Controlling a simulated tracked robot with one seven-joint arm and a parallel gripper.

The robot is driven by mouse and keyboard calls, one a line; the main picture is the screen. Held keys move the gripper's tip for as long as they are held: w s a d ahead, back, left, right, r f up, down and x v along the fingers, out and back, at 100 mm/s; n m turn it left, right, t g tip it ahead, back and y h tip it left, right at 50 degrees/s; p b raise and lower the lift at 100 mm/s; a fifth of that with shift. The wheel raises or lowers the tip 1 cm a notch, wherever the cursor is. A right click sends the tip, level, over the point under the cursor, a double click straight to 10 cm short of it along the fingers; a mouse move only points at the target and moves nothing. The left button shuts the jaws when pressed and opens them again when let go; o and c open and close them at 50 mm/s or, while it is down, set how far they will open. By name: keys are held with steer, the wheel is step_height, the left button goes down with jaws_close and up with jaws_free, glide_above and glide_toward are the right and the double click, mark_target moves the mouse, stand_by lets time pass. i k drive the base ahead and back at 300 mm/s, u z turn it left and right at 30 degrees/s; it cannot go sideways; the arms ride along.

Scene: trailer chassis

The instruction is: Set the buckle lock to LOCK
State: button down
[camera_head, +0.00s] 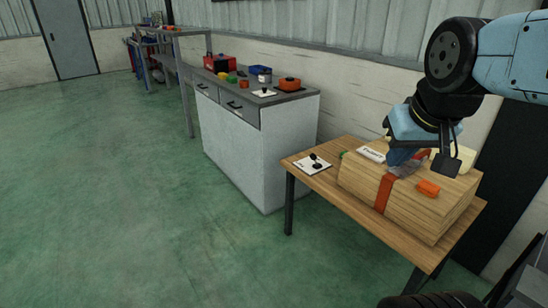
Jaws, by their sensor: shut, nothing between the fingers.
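A wooden crate (408,208) stands on a small wooden table at the right. A red-orange strap (384,194) runs down its front side and over its top. A grey part (405,169), which seems to be the buckle, lies on the strap at the crate's top. My gripper (398,160) points down right at this part and is shut with nothing held. I cannot tell whether it touches the buckle. The gripper hides part of the buckle and strap, and the lock's setting cannot be read.
An orange block (428,188) and a white label (372,154) are on the crate top. A white plate with a black lever (315,161) lies at the table's left end. A grey cabinet (240,145) with several small items stands behind. The green floor at left is clear.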

mark_target(313, 156)
steer(key=u, duration=0.35)
steer(key=i, duration=1.2)
steer(key=z, duration=0.45)
